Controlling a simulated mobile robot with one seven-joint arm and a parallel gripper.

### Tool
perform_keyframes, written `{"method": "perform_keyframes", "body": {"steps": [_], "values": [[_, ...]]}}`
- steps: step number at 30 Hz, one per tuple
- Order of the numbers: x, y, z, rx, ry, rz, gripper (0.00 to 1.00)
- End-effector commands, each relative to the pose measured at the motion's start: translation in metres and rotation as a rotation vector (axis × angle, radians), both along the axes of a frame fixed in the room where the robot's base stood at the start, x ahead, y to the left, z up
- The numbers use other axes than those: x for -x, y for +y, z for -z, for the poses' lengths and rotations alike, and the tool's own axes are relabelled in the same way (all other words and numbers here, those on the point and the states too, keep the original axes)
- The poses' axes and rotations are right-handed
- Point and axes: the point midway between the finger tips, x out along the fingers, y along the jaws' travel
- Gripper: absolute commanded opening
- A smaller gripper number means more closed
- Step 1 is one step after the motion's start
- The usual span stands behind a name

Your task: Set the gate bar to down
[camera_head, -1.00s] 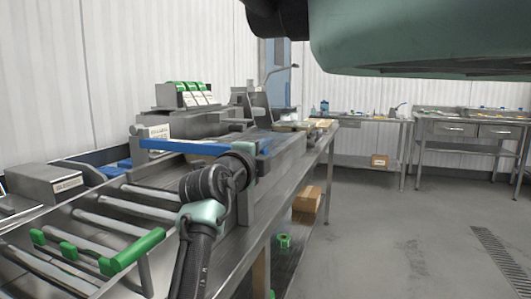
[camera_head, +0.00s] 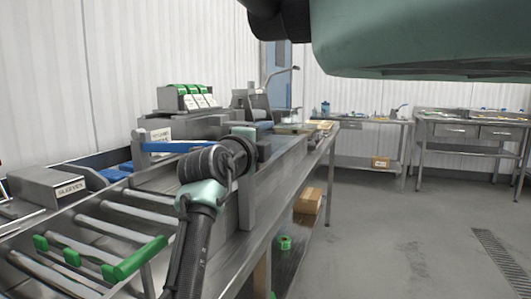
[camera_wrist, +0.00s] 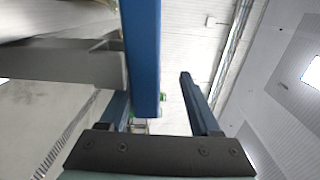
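The gate bar is a blue bar (camera_head: 178,146) in the head view, lying roughly level above the conveyor, with its right part hidden behind my wrist. In the wrist view the blue bar (camera_wrist: 143,55) runs down from the top edge, and its near end stops between my fingers. My gripper (camera_wrist: 158,88) is open, its fingers apart. The bar is closer to the left finger, which it partly covers, and a gap shows on the right. I cannot tell whether the bar touches a finger. In the head view my arm hides the fingers.
The roller conveyor (camera_head: 120,232) has a green-capped rail (camera_head: 135,259) near the front. A labelled grey box (camera_head: 47,188) stands at left, and a machine with green-topped parts (camera_head: 190,97) behind. A cardboard box (camera_head: 308,200) sits below the table. The floor at right is clear.

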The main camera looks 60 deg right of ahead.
Motion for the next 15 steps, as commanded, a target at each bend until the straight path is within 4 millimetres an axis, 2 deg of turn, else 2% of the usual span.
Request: {"method": "perform_keyframes", "body": {"steps": [1,6,10,15], "values": [[-0.001,0.001,-0.016,0.003,-0.003,-0.002,0.61],[-0.001,0.001,-0.044,0.002,-0.001,-0.003,0.61],[-0.001,0.001,-0.055,0.001,-0.001,-0.003,0.61],[-0.001,0.001,-0.058,0.001,0.0,-0.003,0.61]]}}
